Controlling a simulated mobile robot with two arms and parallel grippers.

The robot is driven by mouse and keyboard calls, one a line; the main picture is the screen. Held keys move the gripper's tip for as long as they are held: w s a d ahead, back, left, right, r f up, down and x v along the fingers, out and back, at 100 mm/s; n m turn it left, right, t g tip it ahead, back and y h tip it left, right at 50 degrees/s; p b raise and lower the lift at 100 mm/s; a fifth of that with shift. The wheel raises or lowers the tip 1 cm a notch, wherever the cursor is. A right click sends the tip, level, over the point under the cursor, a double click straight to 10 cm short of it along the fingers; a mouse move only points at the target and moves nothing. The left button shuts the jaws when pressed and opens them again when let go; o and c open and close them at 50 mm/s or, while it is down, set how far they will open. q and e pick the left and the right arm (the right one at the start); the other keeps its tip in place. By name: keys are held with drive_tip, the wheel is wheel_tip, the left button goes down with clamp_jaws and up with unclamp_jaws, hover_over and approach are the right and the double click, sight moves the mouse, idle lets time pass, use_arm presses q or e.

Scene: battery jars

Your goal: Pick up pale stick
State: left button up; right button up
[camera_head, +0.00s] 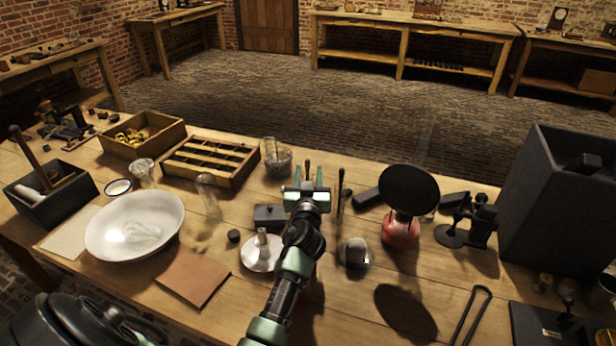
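My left gripper (308,175) is above the middle of the table, its two green fingers pointing away and standing apart. A thin brown upright thing shows between the fingers; I cannot tell whether it is between them or behind. No stick is clearly the pale one. A short pale rod (49,176) lies in the black box (70,200) at the left, beside a long brown stick (30,158) that leans out. A short pale peg (262,237) stands on a white disc, left of my arm. My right gripper is not in view.
A white bowl (160,212), a brown sheet (194,277) and a divided wooden tray (238,172) are left of my arm. A dark upright stick (340,190), a red burner with a black disc (408,188) and a tall dark box (560,205) are right. Front-centre wood is mostly clear.

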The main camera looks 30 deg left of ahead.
sight(308, 166)
use_arm(q)
drive_tip(key=x, duration=0.4)
drive_tip(key=shift+a, duration=0.2)
drive_tip(key=shift+s, duration=0.1)
clamp_jaws()
drive_tip(key=shift+r, duration=0.15)
